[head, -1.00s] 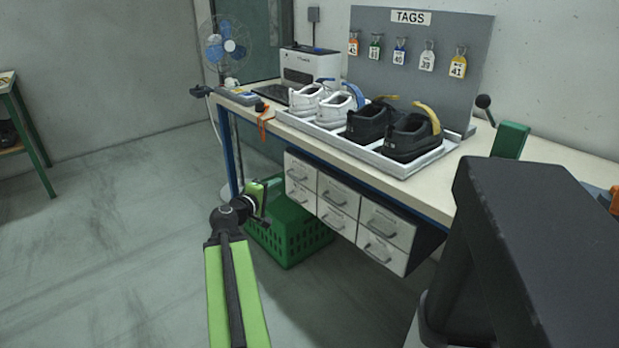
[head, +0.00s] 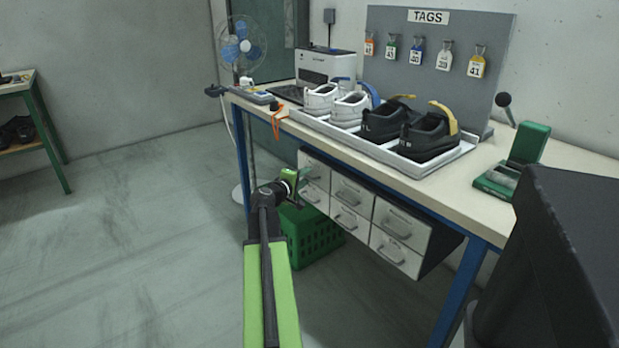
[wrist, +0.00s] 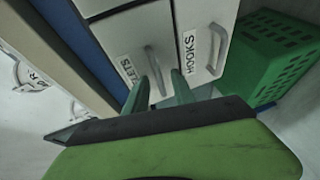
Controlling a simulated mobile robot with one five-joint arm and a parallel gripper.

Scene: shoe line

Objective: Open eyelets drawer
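The eyelets drawer (head: 315,168) is the top left one in a white drawer block under the bench. In the wrist view its front (wrist: 130,40) has a partly hidden label ending in "LETS" and a grey bar handle (wrist: 153,65). The drawer looks closed. My gripper (head: 293,180) is at the left end of the block. In the wrist view my gripper (wrist: 162,78) has two green fingers apart, with the lower end of the handle between them in the picture. I cannot tell whether they touch it.
The hooks drawer (wrist: 205,45) is beside the eyelets drawer in the wrist view. A green crate (head: 318,238) stands on the floor below the drawers. The bench top (head: 470,195) carries a tray (head: 415,157) of shoes. A blue bench leg (head: 458,292) stands right. Floor on the left is clear.

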